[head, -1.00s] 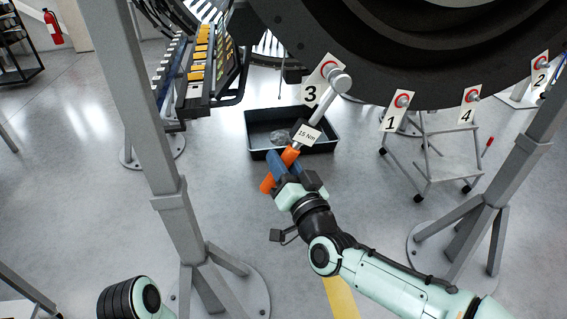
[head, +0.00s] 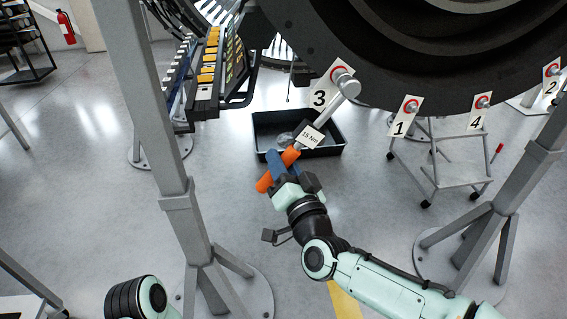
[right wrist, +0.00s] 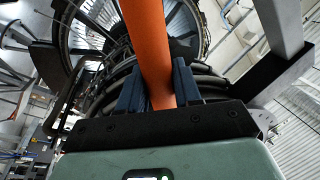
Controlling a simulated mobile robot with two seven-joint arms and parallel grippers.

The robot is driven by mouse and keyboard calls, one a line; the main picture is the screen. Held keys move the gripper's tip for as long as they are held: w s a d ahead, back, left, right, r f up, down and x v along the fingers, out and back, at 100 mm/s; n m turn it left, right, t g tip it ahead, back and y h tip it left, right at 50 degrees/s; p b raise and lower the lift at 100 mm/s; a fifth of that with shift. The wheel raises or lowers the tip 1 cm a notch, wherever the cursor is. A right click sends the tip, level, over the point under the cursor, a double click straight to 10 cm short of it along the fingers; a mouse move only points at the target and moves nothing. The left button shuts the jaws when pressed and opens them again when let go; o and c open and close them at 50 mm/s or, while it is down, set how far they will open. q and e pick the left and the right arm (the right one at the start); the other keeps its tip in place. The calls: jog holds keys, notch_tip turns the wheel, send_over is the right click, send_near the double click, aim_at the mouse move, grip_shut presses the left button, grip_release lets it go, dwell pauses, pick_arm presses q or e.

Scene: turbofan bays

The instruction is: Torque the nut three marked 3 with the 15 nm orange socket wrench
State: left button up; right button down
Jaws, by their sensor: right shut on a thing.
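The 15 Nm orange wrench (head: 265,183) slants from lower left to upper right in the head view. Its white label (head: 312,135) reads 15 Nm. Its metal head (head: 347,84) is at the red-ringed spot beside the tag marked 3 (head: 320,96); nut three itself is hidden behind it, so I cannot tell how they fit. My right gripper (head: 280,164) is shut on the orange handle, which also runs between the blue fingers in the right wrist view (right wrist: 158,85). My left gripper is out of view; only part of that arm shows at lower left.
Tags marked 1 (head: 403,117), 4 (head: 479,113) and 2 (head: 552,77) sit along the dark engine rim (head: 430,75). A black tray (head: 330,149) lies on the floor behind the wrench. Grey stand posts (head: 150,110) rise left and right. A grey step stool (head: 455,170) stands at right.

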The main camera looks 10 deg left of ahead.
jog(key=shift+r, duration=0.1)
jog(key=shift+s+a+r+m+h, duration=0.25)
jog(key=shift+a+r+m+h, duration=0.05)
jog(key=shift+a+r+m, duration=0.45)
jog(key=shift+a+t, duration=0.1)
jog(key=shift+t, duration=0.2)
jog(key=shift+s+a+r+m+p, duration=0.25)
jog(key=shift+a+r+m+p, duration=0.2)
jog(key=shift+a+r+m, duration=0.25)
jog(key=shift+r, duration=0.15)
jog(key=shift+s+a+r+m+t+p, duration=0.2)
jog(key=shift+a+r+m+t+p, duration=0.1)
jog(key=shift+a+r+m, duration=0.4)
jog(key=shift+d+r, duration=0.1)
jog(key=shift+d, duration=0.05)
